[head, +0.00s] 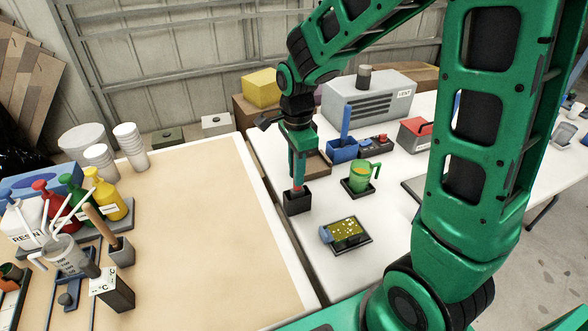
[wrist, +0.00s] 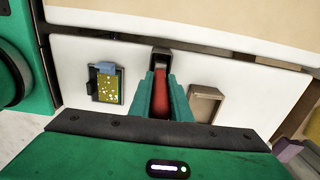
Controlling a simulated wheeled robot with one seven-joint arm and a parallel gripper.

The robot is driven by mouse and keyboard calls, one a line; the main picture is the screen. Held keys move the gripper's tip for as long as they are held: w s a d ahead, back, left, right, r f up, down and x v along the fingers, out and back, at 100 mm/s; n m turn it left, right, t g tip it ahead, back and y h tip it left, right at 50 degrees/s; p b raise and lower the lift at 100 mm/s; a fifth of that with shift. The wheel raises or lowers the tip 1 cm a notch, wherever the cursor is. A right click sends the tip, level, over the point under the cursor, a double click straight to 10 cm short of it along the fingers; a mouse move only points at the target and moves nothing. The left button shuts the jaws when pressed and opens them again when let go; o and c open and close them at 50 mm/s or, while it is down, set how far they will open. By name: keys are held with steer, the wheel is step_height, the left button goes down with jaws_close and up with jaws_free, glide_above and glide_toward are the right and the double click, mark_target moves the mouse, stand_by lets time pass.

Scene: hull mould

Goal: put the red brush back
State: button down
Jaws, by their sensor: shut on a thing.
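My gripper (head: 298,180) points down at the black holder (head: 297,204), a small box on the white table. It is shut on the red brush (wrist: 160,95), which shows between the green fingers in the wrist view. In the head view only a small red part of the brush (head: 298,188) shows, right at the top of the holder. The holder also shows in the wrist view (wrist: 161,54), just beyond the fingertips. The brush's lower end is hidden, so I cannot tell how deep it is in the holder.
A blue bin (head: 342,151) and an empty brown tray (wrist: 205,103) are close by. The beige mould table (head: 200,230) lies left, across a narrow gap.

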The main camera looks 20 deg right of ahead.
steer(key=shift+f, duration=0.2)
steer(key=c, duration=1.6)
jaws_free()
steer(key=shift+o, duration=0.2)
step_height(320, 180, up, 11)
steer(key=shift+d+f, duration=0.1)
steer(key=s+d+f+n, duration=0.1)
steer(key=s+d+n, duration=0.4)
steer(key=s+d, duration=0.3)
steer(key=s+d+f+n, duration=0.1)
steer(key=s+d+n, duration=0.5)
steer(key=s, duration=0.9)
steer(key=d, duration=0.3)
steer(key=shift+s+d+n, duration=0.15)
steer(key=shift+n, duration=0.15)
